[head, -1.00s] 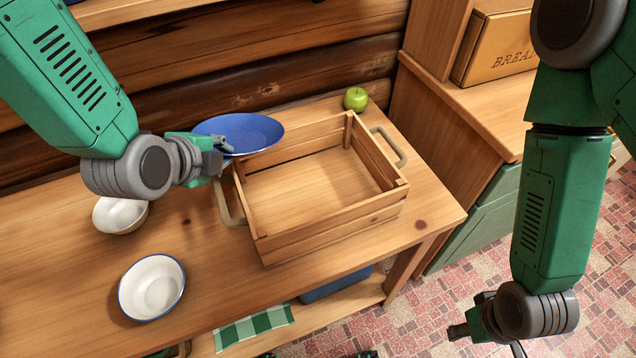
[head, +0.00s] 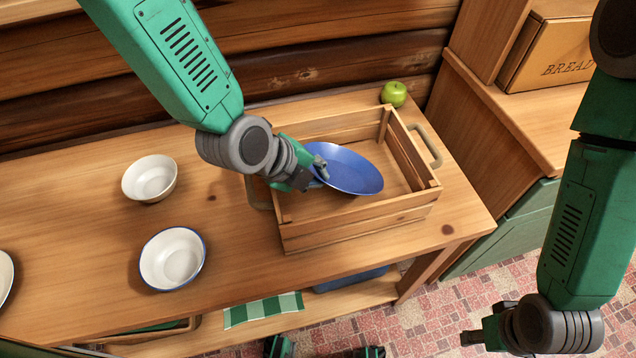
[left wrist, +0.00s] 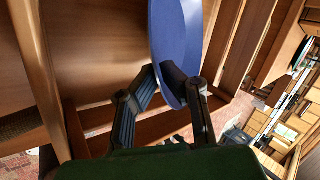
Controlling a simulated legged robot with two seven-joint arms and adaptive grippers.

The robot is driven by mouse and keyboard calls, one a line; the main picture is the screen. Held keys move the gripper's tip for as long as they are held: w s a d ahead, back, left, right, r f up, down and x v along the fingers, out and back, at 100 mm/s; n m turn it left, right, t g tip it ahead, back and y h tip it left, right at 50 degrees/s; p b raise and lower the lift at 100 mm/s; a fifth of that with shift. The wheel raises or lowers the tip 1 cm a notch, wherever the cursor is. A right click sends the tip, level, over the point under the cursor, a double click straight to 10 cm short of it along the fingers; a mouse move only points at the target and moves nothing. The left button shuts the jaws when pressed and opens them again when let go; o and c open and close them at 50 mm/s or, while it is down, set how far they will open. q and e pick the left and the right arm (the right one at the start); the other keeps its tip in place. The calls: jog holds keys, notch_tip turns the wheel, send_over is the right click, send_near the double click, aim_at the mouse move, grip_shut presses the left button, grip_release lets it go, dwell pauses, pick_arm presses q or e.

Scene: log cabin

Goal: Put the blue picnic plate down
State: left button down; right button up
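The blue picnic plate (head: 350,171) is tilted over the wooden crate (head: 360,217) on the table. My left gripper (head: 320,172) is shut on the plate's left rim, at the crate's left side. In the left wrist view, the plate (left wrist: 178,40) stands between the fingers of the left gripper (left wrist: 165,80), with crate slats around it. Whether the plate touches the crate floor cannot be told. My right gripper (head: 478,338) is low at the right, over the floor and away from the table; its fingers are too unclear to judge.
A green apple (head: 394,94) sits behind the crate. Two white bowls, one farther back (head: 150,178) and one nearer (head: 172,258), stand left on the table (head: 90,270). A bread box (head: 560,55) is on the right cabinet. A green checked cloth (head: 262,309) lies on the lower shelf.

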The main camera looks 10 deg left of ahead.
pick_arm(q)
jog(key=f, duration=0.2)
jog(key=shift+d+f, duration=0.25)
jog(key=shift+f, duration=0.05)
jog(key=shift+d+f, duration=0.15)
jog(key=shift+d, duration=0.15)
jog(key=c, duration=1.7)
grip_release()
jog(key=shift+c, duration=0.2)
jog(key=shift+a, duration=0.4)
pick_arm(e)
jog(key=shift+d+f, duration=0.1)
jog(key=shift+f, duration=0.1)
